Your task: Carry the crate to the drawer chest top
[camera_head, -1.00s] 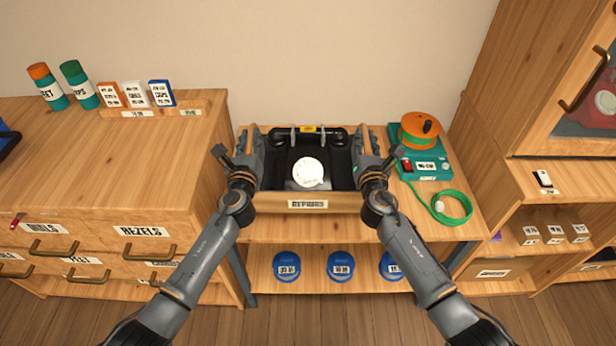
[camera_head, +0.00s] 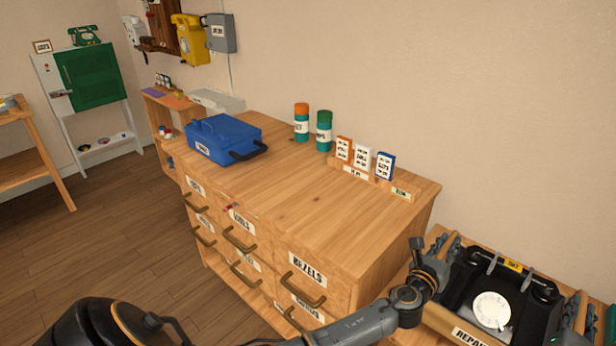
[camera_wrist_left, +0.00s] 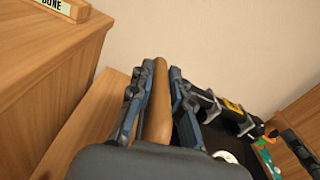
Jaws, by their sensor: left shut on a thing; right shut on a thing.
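The wooden crate (camera_head: 452,325) with a "REPAIRS" label holds a black dial phone (camera_head: 491,310) and is at the lower right of the head view. My left gripper (camera_head: 440,258) is shut on the crate's left side; the left wrist view shows its fingers around a brown handle bar (camera_wrist_left: 158,110). My right gripper (camera_head: 574,318) is shut on the crate's right side, partly cut by the frame's edge. The drawer chest (camera_head: 290,205) stands left of the crate, its top higher than the bench. I cannot tell whether the crate touches the bench.
On the chest top are a blue toolbox (camera_head: 224,138), two cans (camera_head: 324,131) and a rack of small boxes (camera_head: 364,160) along the back. The middle and front right of the top are clear. A green cabinet (camera_head: 90,76) stands far left.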

